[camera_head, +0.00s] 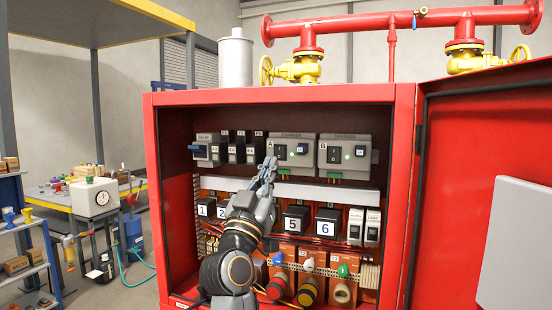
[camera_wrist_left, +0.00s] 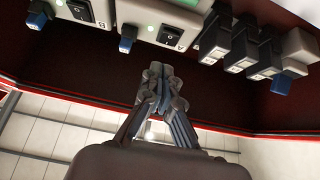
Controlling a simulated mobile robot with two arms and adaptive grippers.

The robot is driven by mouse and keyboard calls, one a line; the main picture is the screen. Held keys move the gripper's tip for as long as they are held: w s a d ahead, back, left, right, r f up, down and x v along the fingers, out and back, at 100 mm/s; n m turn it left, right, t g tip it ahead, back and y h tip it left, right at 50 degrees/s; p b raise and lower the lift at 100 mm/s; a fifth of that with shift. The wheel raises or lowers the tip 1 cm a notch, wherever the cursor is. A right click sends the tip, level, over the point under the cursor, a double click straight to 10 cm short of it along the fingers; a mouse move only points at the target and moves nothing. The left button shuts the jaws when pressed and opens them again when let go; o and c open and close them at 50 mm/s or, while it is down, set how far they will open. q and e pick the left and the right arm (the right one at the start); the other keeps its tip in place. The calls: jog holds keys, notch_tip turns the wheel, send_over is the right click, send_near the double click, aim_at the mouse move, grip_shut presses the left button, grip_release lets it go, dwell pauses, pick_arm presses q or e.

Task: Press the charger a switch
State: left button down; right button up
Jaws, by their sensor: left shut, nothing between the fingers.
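The charger A (camera_head: 310,159) is a pale grey box at the top of the open red cabinet, marked "A". Its black rocker switch (camera_head: 281,152) is on its left side, beside a green light and a small blue-fronted part. My left gripper (camera_head: 268,166) is shut and empty, fingertips just below and left of that switch; contact cannot be told. In the left wrist view, the picture is turned over: the charger A switch (camera_wrist_left: 171,36) shows above my shut fingertips (camera_wrist_left: 157,76), with a gap in the picture. My right gripper is not in view.
The charger B (camera_head: 344,165) with a similar switch sits to the right. Black breakers (camera_head: 238,147) line the left. A white duct (camera_head: 320,191) runs below, above numbered black blocks (camera_head: 296,219) and coloured knobs. The red cabinet door (camera_head: 455,190) stands open at right.

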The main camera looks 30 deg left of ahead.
aim_at(281, 159)
pick_arm(q)
jog(key=shift+w+a+f+p, duration=0.15)
jog(key=shift+w+a+p, duration=0.1)
jog(key=shift+w, duration=0.8)
jog(key=shift+w+a+f+p, duration=0.15)
jog(key=shift+w+a, duration=0.1)
jog(key=shift+w, duration=0.8)
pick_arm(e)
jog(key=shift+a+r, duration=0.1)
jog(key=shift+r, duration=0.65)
pick_arm(q)
jog(key=shift+y+b, duration=0.3)
jog(key=shift+b, duration=0.05)
jog(key=w+f+t+b, duration=0.1)
jog(key=b, duration=0.5)
jog(key=shift+w+a+f+t+b, duration=0.1)
jog(key=shift+w+a+t+b, duration=0.05)
jog(key=shift+t+b, duration=0.25)
jog(key=shift+r+p, duration=0.4)
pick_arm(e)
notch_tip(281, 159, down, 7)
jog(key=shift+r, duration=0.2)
